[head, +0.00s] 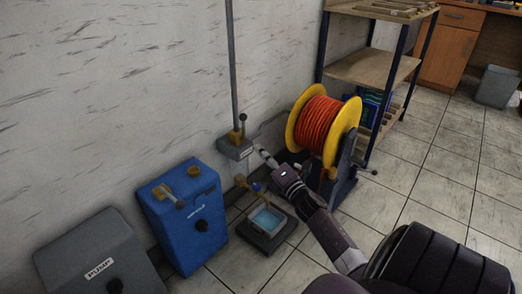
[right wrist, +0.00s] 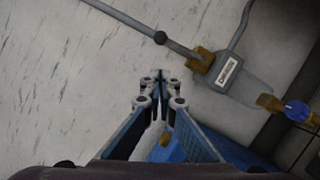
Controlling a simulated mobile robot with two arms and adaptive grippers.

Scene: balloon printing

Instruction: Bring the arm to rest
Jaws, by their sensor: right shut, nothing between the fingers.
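My right arm reaches in from the lower right of the head view. Its gripper (head: 264,157) hangs in the air near the grey valve box (head: 235,150) at the foot of a vertical pipe. In the right wrist view the gripper (right wrist: 160,78) is shut, its fingertips together with nothing between them. The labelled valve box (right wrist: 238,82) with its lever shows there to the right of the fingers, apart from them. My left gripper is in neither view.
A blue box (head: 184,222) and a grey PUSH box (head: 95,265) stand along the wall. A small tray with light-blue contents (head: 270,244) sits on the floor below the gripper. A red hose reel (head: 320,123) and a shelf (head: 375,68) stand behind.

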